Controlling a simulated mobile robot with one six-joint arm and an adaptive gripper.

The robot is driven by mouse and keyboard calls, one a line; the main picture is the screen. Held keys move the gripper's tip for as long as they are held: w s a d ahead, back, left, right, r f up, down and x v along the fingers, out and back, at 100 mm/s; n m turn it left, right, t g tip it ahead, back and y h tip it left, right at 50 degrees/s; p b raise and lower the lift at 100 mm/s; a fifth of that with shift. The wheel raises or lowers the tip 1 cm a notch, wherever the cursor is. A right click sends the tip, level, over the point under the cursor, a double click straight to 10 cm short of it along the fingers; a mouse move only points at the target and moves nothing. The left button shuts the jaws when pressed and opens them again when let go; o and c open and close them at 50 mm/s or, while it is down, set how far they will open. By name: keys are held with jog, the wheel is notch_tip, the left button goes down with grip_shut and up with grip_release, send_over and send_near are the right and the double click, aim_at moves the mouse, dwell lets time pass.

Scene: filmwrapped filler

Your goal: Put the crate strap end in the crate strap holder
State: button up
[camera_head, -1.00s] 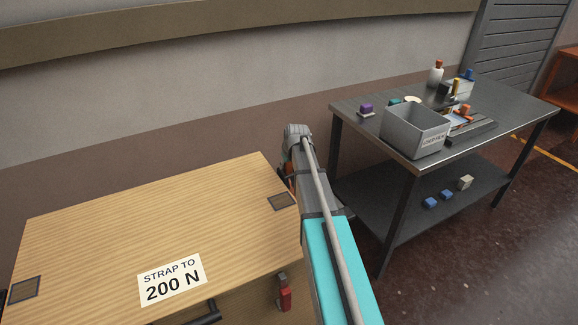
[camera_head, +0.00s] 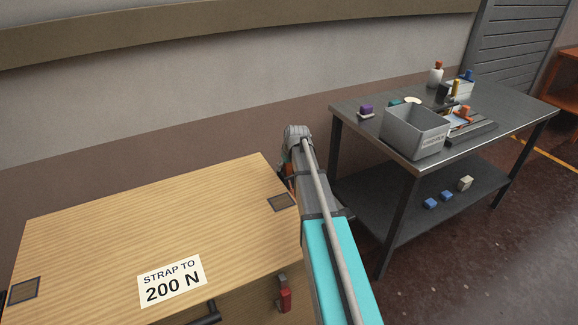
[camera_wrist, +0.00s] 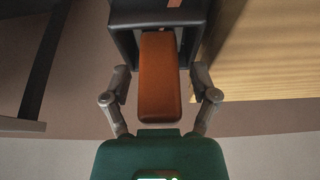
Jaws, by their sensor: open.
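An orange-brown strap end (camera_wrist: 160,85) shows as a long rounded block in the wrist view. Its upper part sits inside a dark, open-fronted holder (camera_wrist: 124,42), and its lower part sticks out toward my gripper. My gripper (camera_wrist: 160,78) is open, with one finger on each side of the strap end and gaps visible beside it. How deep the strap end sits in the holder cannot be told. In the head view my arm hides most of this spot at the right side of the wooden crate (camera_head: 130,230); only a small orange bit shows there.
The crate top carries a label, "STRAP TO 200 N" (camera_head: 172,281). A red fitting (camera_head: 285,299) and a dark handle (camera_head: 203,315) are on its front. A metal table (camera_head: 345,108) with a grey bin (camera_head: 400,133) and small items stands to the right. Bare wall lies behind.

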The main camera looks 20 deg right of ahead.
jog(key=p+v, duration=1.1)
jog(key=v, duration=0.1)
dwell(0.5)
dwell(0.5)
jog(key=s+a+f+g, duration=0.1)
jog(key=s+a+g, duration=0.3)
jog(key=s+a, duration=1.8)
jog(key=shift+a+f+g, duration=0.15)
jog(key=shift+g, duration=0.15)
